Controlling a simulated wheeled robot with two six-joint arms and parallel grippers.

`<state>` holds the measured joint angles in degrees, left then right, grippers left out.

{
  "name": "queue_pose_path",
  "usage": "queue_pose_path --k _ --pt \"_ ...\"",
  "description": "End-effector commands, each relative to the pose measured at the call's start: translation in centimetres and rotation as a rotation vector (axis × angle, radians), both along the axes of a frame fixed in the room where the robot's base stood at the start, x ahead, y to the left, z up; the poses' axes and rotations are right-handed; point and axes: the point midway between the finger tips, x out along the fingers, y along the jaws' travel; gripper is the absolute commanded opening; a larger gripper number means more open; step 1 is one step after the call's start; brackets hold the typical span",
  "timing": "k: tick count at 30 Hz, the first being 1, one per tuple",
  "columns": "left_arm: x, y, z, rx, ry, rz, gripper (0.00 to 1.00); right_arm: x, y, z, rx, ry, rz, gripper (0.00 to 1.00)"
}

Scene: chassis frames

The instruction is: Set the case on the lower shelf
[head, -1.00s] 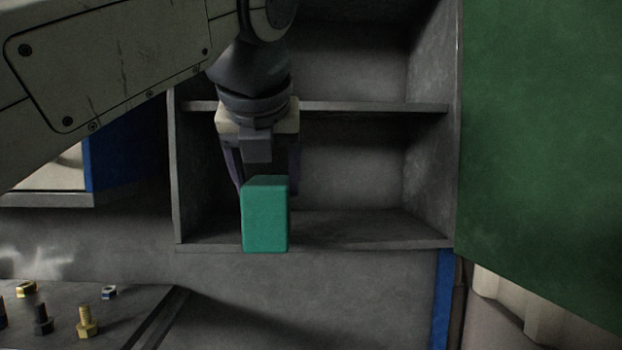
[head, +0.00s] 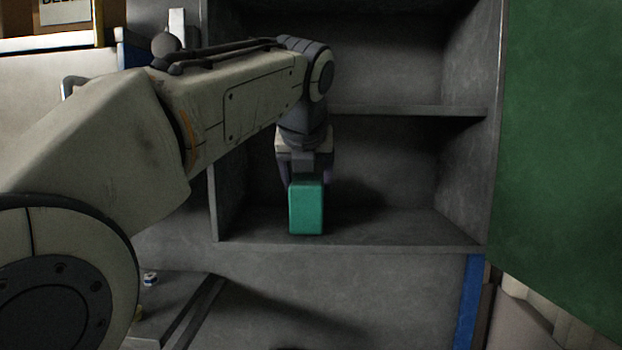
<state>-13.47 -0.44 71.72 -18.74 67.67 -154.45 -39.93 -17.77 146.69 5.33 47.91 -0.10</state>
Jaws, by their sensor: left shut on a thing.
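The case (head: 306,212) is a small teal upright block in the middle of the head view. My left gripper (head: 306,182) comes down from above and is shut on the upper part of the case. The case is inside the opening of the lower compartment, over the lower shelf (head: 390,228), left of its middle. Its bottom edge looks close to the shelf surface; I cannot tell whether it touches. The upper shelf (head: 410,111) runs above, behind my left wrist. My right gripper is not in view.
A green panel (head: 560,150) stands at the right of the cabinet. The cabinet's left side wall (head: 228,195) is close to the gripper. The right part of the lower shelf is bare. A dark tray (head: 185,295) with small hardware lies at lower left.

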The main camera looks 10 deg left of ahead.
Motion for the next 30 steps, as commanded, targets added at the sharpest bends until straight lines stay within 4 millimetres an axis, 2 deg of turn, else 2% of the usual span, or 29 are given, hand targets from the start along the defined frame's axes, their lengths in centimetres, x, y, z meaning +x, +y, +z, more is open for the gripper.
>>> queue_pose_path --k 8,9,10,20,23,30 --pt "0.0 0.0 -0.3 0.001 -0.003 0.000 0.00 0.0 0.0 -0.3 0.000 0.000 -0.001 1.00" --pt "0.0 0.0 -0.3 0.000 0.000 0.000 0.88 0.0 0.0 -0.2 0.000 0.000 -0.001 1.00" --pt "0.0 0.0 -0.3 0.000 0.000 0.000 0.99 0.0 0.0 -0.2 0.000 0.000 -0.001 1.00" --pt "0.0 0.0 0.3 0.000 -0.001 0.000 1.00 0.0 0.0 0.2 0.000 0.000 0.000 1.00" --pt "-0.9 -0.2 1.1 0.000 -0.004 -0.002 1.00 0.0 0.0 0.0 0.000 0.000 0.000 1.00" --pt "-4.4 -1.0 4.7 -0.002 -0.005 -0.003 1.00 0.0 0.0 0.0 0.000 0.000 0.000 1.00"
